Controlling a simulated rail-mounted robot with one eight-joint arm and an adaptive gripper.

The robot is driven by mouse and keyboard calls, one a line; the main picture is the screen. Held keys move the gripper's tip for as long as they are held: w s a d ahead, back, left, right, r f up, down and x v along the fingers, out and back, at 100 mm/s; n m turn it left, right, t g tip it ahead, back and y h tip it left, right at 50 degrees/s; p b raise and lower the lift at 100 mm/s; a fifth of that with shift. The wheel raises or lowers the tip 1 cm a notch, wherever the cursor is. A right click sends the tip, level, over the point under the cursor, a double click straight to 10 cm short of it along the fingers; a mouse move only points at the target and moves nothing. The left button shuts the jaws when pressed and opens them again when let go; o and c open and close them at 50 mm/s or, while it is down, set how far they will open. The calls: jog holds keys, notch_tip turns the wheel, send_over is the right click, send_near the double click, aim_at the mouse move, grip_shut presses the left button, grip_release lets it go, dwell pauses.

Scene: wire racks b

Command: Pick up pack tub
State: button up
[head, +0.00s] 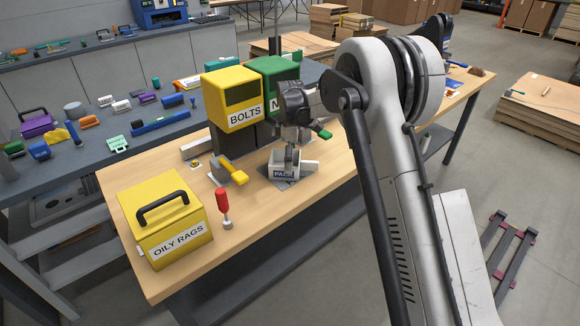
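The pack tub (283,174) is a small pale grey tub with a blue label reading PACK. It sits on a dark mat (268,184) on the wooden bench, right of the middle of the bench top. My gripper (292,153) comes down from the dark wrist at the end of my arm and is just over the tub, with its lower end at or inside the tub's opening. The fingers are small and partly hidden, so I cannot tell whether they touch the tub or are closed.
A yellow BOLTS bin (231,97) and a green bin (279,72) stand close behind the tub. A yellow-handled clamp (232,171), a red-handled tool (223,205) and a yellow OILY RAGS box (166,221) are to the left. The bench's front edge is near the tub.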

aim_at(294, 165)
notch_tip(294, 165, down, 4)
jog(key=shift+r, duration=0.1)
jog(key=c, duration=1)
jog(key=shift+c, duration=0.5)
jog(key=shift+r, duration=0.15)
